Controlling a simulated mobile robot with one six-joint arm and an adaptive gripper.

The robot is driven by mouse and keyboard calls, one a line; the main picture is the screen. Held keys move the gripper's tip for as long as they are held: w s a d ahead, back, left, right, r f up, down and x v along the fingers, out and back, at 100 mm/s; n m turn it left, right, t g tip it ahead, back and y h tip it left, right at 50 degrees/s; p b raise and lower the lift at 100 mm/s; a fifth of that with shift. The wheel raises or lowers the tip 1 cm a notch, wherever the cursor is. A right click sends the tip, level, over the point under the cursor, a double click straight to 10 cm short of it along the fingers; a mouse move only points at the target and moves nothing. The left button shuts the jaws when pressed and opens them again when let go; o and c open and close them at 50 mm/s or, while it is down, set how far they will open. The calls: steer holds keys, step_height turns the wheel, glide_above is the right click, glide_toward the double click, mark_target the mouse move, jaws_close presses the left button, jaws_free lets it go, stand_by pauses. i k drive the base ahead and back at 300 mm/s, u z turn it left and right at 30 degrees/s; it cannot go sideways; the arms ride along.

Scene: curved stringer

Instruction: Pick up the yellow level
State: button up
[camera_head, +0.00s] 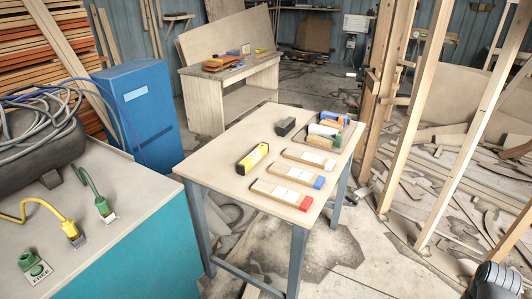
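The yellow level (252,158) is a short yellow block with a black side. It lies near the left edge of the small wooden table (222,166), turned diagonally. Nothing covers it, and there is bare tabletop around it. A dark rounded part of my arm shows at the bottom right corner, well away from the table. My gripper itself is not in view.
The table also holds a black block (285,126), long wooden pieces with white, blue and red ends (282,194), and a cluster of coloured blocks (325,131). A teal cabinet (150,245) stands left, and upright timber posts (462,120) stand right.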

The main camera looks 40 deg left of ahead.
mark_target(246, 165)
steer(key=z, duration=0.05)
steer(key=i, duration=0.9)
steer(key=u, duration=2.1)
